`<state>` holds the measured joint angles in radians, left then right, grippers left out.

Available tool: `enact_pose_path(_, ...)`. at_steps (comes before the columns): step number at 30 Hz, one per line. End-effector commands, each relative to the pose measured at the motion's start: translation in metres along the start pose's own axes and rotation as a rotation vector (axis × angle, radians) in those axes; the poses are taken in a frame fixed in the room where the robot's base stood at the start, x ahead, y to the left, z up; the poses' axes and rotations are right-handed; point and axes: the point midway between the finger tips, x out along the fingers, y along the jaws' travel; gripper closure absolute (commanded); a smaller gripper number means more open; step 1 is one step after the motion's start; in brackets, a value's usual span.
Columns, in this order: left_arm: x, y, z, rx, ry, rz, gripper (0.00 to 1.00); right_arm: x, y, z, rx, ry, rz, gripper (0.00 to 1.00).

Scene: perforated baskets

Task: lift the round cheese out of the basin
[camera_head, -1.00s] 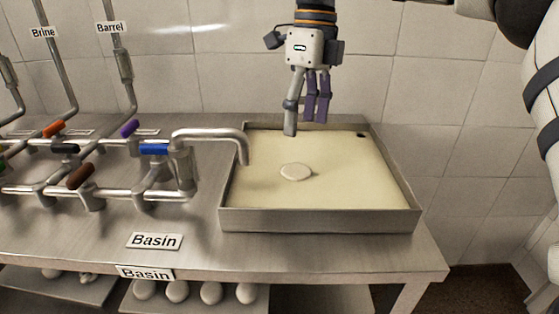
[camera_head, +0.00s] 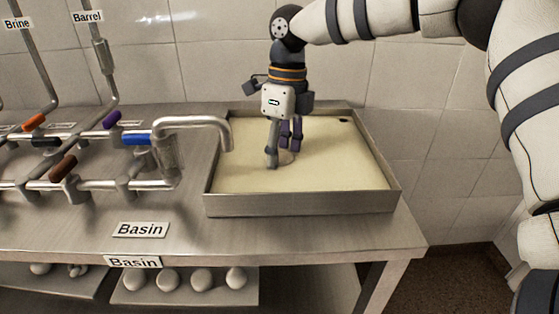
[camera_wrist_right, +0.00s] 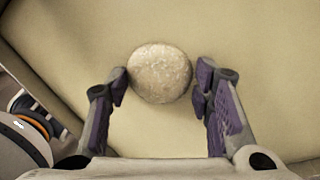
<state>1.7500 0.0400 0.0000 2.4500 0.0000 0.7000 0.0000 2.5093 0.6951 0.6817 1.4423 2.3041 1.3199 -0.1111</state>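The round cheese (camera_wrist_right: 160,73) is a pale disc in the basin's cream-coloured liquid. It shows in the right wrist view between and just beyond the fingertips of my right gripper (camera_wrist_right: 162,85). The left finger appears at or very near its edge, with a gap on the right side. In the head view my right gripper (camera_head: 283,158) points down into the basin (camera_head: 300,204), and its fingers hide most of the cheese (camera_head: 287,158). The gripper is open around the cheese. My left gripper is in neither view.
A curved tap (camera_head: 195,122) reaches over the basin's left wall. Pipes with coloured valve handles (camera_head: 137,139) stand to the left. A lower shelf (camera_head: 185,294) holds several round pale pieces. A tiled wall (camera_head: 420,110) is behind the basin.

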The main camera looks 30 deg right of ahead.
Motion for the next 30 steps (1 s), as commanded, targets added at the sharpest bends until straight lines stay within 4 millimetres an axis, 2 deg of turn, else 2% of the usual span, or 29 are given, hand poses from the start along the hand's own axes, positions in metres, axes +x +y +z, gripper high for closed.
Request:
enact_pose_path(2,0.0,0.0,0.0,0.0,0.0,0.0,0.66,0.0,0.0,0.0,0.0,0.001,0.0,0.82)
enact_pose_path(10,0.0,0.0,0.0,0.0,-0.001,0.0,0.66,-0.001,0.0,0.0,0.0,0.001,0.0,0.82)
enact_pose_path(13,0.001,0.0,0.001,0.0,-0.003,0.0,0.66,-0.012,0.002,0.001,-0.001,-0.002,-0.001,0.82)
enact_pose_path(15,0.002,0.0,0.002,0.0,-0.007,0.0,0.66,-0.029,0.004,0.001,-0.001,-0.003,-0.001,0.82)
enact_pose_path(22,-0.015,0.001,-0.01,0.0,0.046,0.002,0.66,-0.09,0.064,-0.008,-0.007,-0.01,-0.009,0.82)
enact_pose_path(27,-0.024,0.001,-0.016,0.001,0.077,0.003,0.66,-0.103,0.117,-0.017,-0.007,-0.007,-0.007,0.82)
enact_pose_path(30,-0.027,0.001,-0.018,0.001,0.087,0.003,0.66,-0.108,0.137,-0.02,-0.005,-0.003,-0.006,0.82)
